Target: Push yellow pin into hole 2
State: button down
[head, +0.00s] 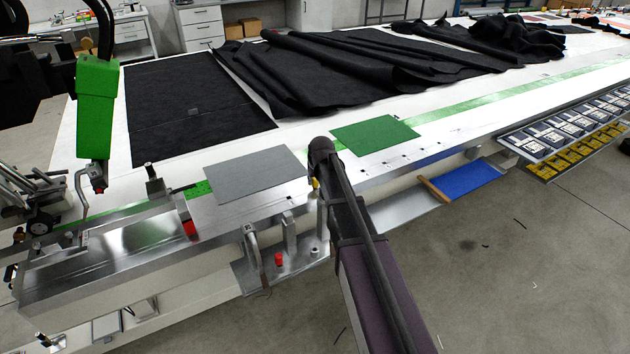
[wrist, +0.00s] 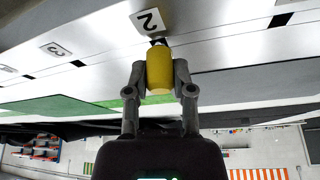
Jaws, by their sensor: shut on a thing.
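The yellow pin (wrist: 159,72) is held between the two fingers of my gripper (wrist: 160,88) in the wrist view. Its far end meets a dark spot (wrist: 158,41) just below the label 2 (wrist: 151,21) on the pale metal edge. That spot is mostly covered by the pin, so I cannot tell how deep the pin sits. In the head view a small yellow bit of the pin (head: 316,184) shows beside the end of my arm at the table's front edge; the fingers are mostly hidden there.
Label 3 (wrist: 57,49) and another dark hole (wrist: 78,63) lie left of the pin in the wrist view. A grey mat (head: 255,173) and a green mat (head: 375,133) lie on the table (head: 455,128). A green-cased machine (head: 95,110) stands at the left.

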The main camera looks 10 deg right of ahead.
jog(key=shift+c, duration=2)
grip_release()
